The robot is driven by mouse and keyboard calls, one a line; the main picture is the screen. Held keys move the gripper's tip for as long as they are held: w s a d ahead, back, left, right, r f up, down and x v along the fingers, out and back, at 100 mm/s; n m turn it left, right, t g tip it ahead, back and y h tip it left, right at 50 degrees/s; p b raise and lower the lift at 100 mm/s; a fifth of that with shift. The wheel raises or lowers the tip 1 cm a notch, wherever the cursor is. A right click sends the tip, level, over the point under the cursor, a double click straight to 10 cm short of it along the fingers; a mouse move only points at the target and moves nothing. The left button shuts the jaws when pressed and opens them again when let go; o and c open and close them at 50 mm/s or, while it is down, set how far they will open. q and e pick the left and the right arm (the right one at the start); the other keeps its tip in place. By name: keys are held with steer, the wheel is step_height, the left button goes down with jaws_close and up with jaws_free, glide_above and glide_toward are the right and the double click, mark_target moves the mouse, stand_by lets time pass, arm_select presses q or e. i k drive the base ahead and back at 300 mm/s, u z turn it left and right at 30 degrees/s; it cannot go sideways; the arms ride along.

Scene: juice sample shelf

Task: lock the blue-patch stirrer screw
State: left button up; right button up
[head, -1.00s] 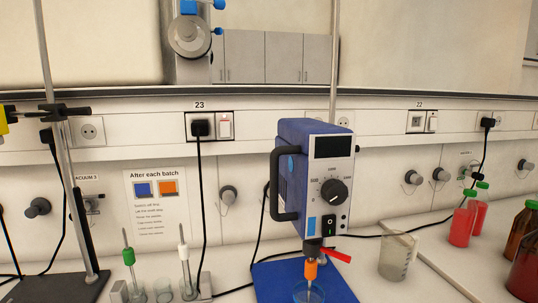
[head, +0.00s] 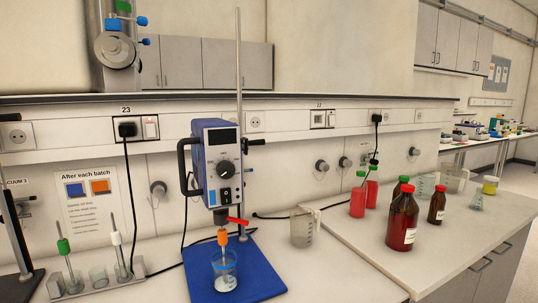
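The stirrer (head: 221,160), a blue box with a pale front, dial and black side handle, is in the head view left of centre. A small light-blue patch (head: 211,198) is on its lower front. It is mounted at an upright metal rod (head: 239,80) above a blue base plate (head: 262,272). A black knob (head: 256,142) sticks out at its upper right, by the rod. A red lever (head: 238,221) juts right below the body. An orange-topped shaft (head: 223,237) reaches down into a clear beaker (head: 224,270). Neither of my grippers is in view.
A clear beaker (head: 302,228) stands right of the stirrer. Red-filled bottles (head: 358,198) and brown bottles (head: 402,218) stand farther right on the bench. A rack (head: 95,287) with rods and glasses is at left. The bench front right is clear.

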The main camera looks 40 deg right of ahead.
mark_target(245, 146)
steer(key=k, duration=0.35)
steer(key=z, duration=0.95)
steer(key=i, duration=0.5)
steer(key=u, duration=0.05)
steer(key=k, duration=1.3)
steer(key=u, duration=0.55)
steer(key=i, duration=1.6)
steer(key=z, duration=0.35)
